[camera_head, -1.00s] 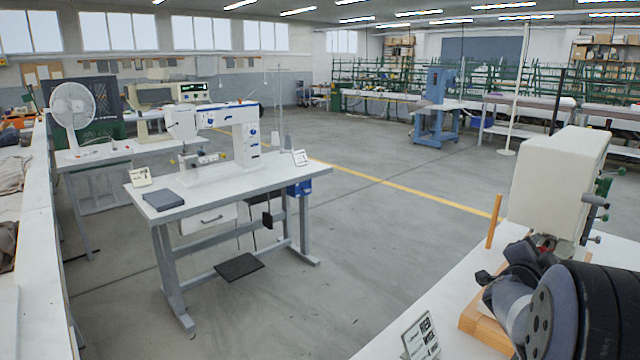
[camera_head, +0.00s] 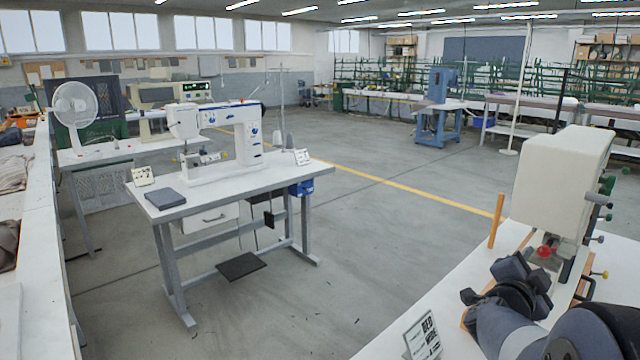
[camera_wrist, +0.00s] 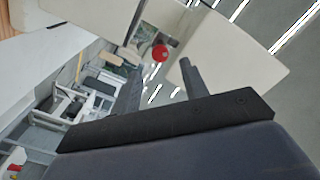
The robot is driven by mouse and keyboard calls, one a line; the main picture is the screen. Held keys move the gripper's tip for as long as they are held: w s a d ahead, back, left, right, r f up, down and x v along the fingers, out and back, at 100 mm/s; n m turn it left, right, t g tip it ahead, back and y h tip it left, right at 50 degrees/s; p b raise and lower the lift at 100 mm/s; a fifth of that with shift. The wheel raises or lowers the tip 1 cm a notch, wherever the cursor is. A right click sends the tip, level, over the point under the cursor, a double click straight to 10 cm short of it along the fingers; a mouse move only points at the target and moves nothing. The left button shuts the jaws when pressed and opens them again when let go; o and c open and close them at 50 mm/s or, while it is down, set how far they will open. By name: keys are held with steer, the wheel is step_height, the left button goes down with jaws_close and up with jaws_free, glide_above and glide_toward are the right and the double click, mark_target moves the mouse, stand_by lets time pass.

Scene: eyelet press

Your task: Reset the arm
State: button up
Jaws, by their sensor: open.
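My gripper (camera_wrist: 162,66) shows in the wrist view with its two dark fingers spread and nothing between them. A red knob (camera_wrist: 160,53) appears just past the fingertips, apart from them as far as I can tell. In the head view my dark arm reaches in from the lower right, in front of the cream eyelet press (camera_head: 562,180). The same red knob (camera_head: 543,252) shows low on the press, above my gripper. The fingertips are hard to make out in the head view.
The press stands on a white table (camera_head: 450,285) with an upright wooden post (camera_head: 496,221) and a small printed sign (camera_head: 422,336). A sewing machine table (camera_head: 225,190) stands to the left. Grey floor (camera_head: 370,230) lies open between them.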

mark_target(543, 253)
steer(key=x, duration=0.8)
steer(key=shift+p, duration=0.3)
steer(key=shift+w+f+m+b, duration=0.1)
steer(key=shift+f+m+b, duration=0.05)
steer(key=shift+m+b, duration=0.3)
steer(key=m+b, duration=0.1)
steer(key=m, duration=0.2)
steer(key=shift+b, duration=0.3)
steer(key=m+b, duration=0.3)
steer(key=m, duration=0.4)
steer(key=m+b, duration=0.3)
steer(key=m, duration=0.3)
steer(key=m+b, duration=0.1)
steer(key=m, duration=0.4)
steer(key=shift+m+b, duration=0.3)
steer(key=shift+m, duration=0.05)
steer(key=shift+a, duration=0.1)
